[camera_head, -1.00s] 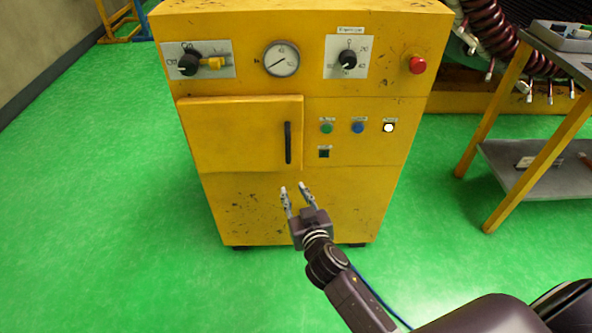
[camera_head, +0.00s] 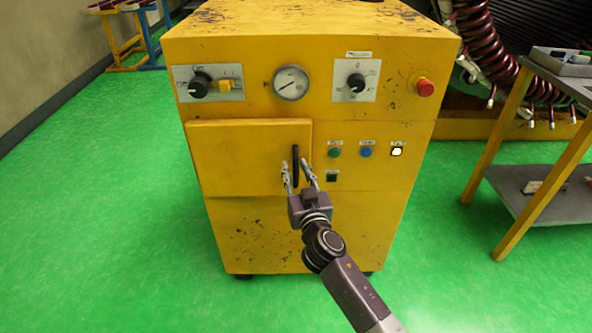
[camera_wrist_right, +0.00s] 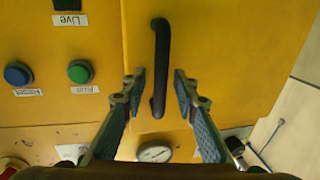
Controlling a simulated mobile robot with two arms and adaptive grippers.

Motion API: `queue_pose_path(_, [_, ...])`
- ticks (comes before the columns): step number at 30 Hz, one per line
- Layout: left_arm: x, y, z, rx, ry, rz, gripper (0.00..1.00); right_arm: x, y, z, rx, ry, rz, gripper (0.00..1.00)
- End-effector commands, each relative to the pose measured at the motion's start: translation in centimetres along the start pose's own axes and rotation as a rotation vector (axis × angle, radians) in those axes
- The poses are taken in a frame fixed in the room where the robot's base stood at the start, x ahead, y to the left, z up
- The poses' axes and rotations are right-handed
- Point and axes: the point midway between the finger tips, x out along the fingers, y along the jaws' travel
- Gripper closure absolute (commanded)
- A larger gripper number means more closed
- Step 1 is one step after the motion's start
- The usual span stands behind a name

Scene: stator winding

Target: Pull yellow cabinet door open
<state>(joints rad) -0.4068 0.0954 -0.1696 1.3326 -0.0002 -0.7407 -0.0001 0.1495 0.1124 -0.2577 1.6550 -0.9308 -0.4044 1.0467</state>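The yellow cabinet (camera_head: 310,240) stands ahead of me. Its yellow door (camera_head: 235,160) is at the upper left of the front and looks shut or nearly so. The black vertical handle (camera_head: 296,160) is near the door's right edge. My right gripper (camera_head: 299,172) is open in front of the door, with its fingertips on either side of the handle's lower part. In the right wrist view the handle (camera_wrist_right: 160,65) shows between and beyond the open fingers (camera_wrist_right: 158,90), with a gap on both sides. I cannot tell the exact depth left between them. My left gripper is out of view.
A gauge (camera_head: 291,82), knobs (camera_head: 356,82) and a red button (camera_head: 425,87) sit above the door. Green and blue buttons (camera_head: 365,151) are right of the handle. A table (camera_head: 545,190) stands at the right. The green floor at the left is clear.

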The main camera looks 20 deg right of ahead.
Motion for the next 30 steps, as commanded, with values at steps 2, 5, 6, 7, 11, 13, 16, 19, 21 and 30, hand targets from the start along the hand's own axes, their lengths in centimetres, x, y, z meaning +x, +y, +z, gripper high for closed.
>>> queue_pose_path(2, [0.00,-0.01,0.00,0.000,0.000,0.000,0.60,0.01,-0.01,0.01,0.000,0.000,0.000,0.72])
queue_pose_path(5, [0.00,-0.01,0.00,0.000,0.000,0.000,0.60,-0.01,-0.01,0.02,-0.001,0.000,0.000,0.72])
queue_pose_path(6, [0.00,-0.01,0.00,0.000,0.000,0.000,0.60,-0.01,-0.01,0.02,0.000,0.000,0.000,0.77])
queue_pose_path(7, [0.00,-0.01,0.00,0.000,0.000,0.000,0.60,-0.01,-0.01,0.02,-0.001,0.000,0.000,0.80])
queue_pose_path(11, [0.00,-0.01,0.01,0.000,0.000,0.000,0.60,-0.02,-0.01,0.03,-0.001,0.000,0.000,0.95])
queue_pose_path(13, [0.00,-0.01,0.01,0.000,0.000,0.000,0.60,-0.02,-0.01,0.02,-0.001,0.000,0.000,1.00])
queue_pose_path(16, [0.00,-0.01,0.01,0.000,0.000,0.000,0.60,-0.03,-0.01,0.03,-0.001,0.000,0.000,1.00])
queue_pose_path(19, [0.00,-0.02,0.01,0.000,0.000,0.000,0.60,-0.03,-0.02,0.03,-0.001,0.000,0.000,1.00])
queue_pose_path(21, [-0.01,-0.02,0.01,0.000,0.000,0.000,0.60,-0.03,-0.02,0.03,-0.001,0.000,-0.001,1.00])
queue_pose_path(30, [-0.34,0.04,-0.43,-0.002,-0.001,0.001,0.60,-0.44,-0.05,0.24,0.002,-0.002,0.022,1.00])
